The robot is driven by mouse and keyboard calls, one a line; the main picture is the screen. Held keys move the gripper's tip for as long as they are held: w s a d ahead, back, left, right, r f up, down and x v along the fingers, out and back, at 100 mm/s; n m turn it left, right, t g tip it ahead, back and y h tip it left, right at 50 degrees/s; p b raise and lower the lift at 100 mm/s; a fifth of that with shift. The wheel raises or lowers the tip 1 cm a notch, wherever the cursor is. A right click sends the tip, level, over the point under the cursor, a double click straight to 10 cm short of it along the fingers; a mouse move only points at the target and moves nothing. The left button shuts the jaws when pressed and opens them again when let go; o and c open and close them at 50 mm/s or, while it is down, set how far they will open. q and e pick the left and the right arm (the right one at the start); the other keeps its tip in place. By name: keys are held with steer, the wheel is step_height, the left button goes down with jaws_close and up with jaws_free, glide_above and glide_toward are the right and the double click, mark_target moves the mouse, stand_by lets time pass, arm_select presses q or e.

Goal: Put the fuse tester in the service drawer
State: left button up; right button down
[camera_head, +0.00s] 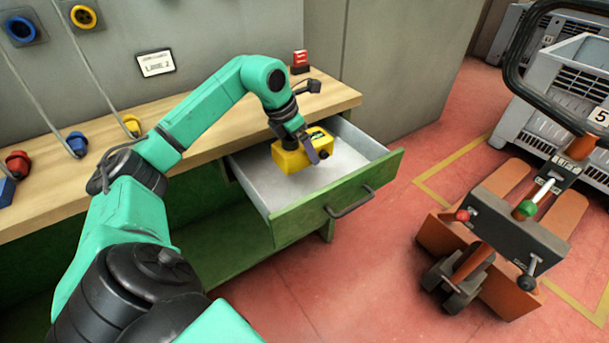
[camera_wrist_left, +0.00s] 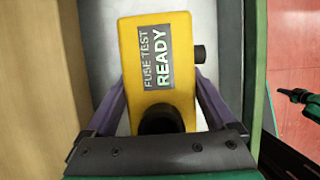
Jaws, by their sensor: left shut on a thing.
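The yellow fuse tester (camera_head: 291,160) is in my left gripper (camera_head: 308,150), over the open service drawer (camera_head: 283,222). In the left wrist view the fuse tester (camera_wrist_left: 160,32) sits between the two purple fingers of my left gripper (camera_wrist_left: 160,108), its label reading "FUSE TEST READY". It has a black knob on its side and a dark round part near the gripper. The drawer has a green front with a grey handle and a pale, otherwise empty inside. I cannot tell whether the tester touches the drawer floor.
The drawer sticks out from under a wooden bench top (camera_head: 225,125). A red block (camera_head: 300,62) stands at the bench's back right. An orange pallet truck (camera_head: 505,235) stands to the right, with grey crates (camera_head: 570,85) behind it. Red floor lies clear between drawer and truck.

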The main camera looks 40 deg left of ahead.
mark_target(308, 178)
arm_select(q)
step_height(308, 178, down, 7)
steer(key=shift+r, duration=0.1)
steer(key=shift+f, duration=0.4)
steer(key=shift+b, duration=0.3)
steer(key=o, duration=1.5)
steer(key=shift+f, duration=0.15)
